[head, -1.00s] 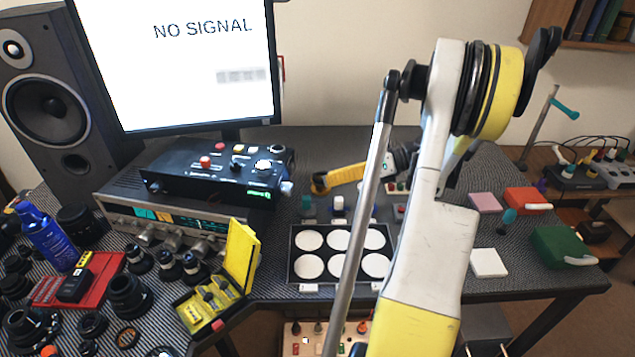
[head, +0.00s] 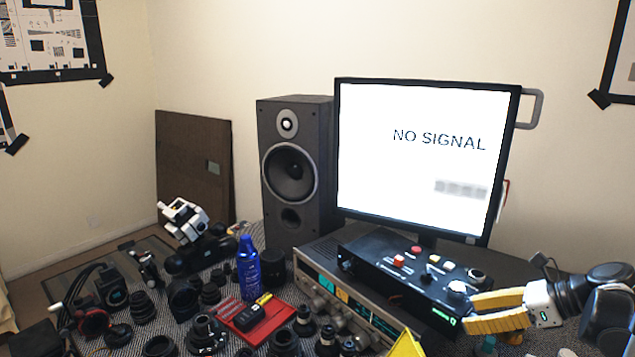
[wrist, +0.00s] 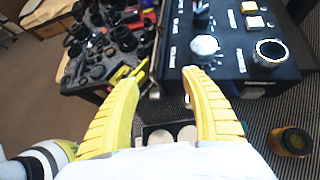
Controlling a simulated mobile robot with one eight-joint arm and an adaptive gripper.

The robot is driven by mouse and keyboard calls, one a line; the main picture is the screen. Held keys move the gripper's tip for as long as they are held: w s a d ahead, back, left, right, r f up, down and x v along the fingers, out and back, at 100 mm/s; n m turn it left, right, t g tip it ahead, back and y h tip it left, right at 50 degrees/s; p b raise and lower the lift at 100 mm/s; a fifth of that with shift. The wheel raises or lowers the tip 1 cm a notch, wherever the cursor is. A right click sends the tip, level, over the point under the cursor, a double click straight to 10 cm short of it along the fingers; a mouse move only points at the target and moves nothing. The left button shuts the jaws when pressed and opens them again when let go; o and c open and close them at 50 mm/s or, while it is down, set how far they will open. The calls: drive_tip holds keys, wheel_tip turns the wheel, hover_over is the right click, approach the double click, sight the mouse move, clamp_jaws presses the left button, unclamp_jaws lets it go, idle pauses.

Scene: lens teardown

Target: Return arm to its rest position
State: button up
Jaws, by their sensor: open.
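My gripper (head: 497,311) has yellow ribbed fingers on a white body and shows at the lower right of the head view. It is beside the right end of the black control box (head: 415,280). In the wrist view the two yellow fingers (wrist: 162,85) stand apart with nothing between their tips. Beyond them the same black box (wrist: 230,50) shows its knobs, and part of the tray with white discs (wrist: 165,134) shows between the fingers. The head view cuts off most of my arm.
A monitor (head: 425,165) reading "NO SIGNAL" and a speaker (head: 290,170) stand at the back. A blue bottle (head: 247,268), a red tray (head: 275,313) and many lens parts crowd the bench.

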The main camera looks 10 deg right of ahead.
drive_tip(key=s+a+r+n+h, duration=0.1)
drive_tip(key=s+a+n+h, duration=0.2)
drive_tip(key=a+n, duration=0.9)
drive_tip(key=s+a+r+n+h, duration=0.1)
drive_tip(key=s+a+n+h, duration=0.3)
drive_tip(key=a+n, duration=0.9)
drive_tip(key=s+n, duration=0.2)
drive_tip(key=n, duration=0.1)
drive_tip(key=shift+s+a+g+h, duration=0.15)
drive_tip(key=shift+g+h, duration=0.15)
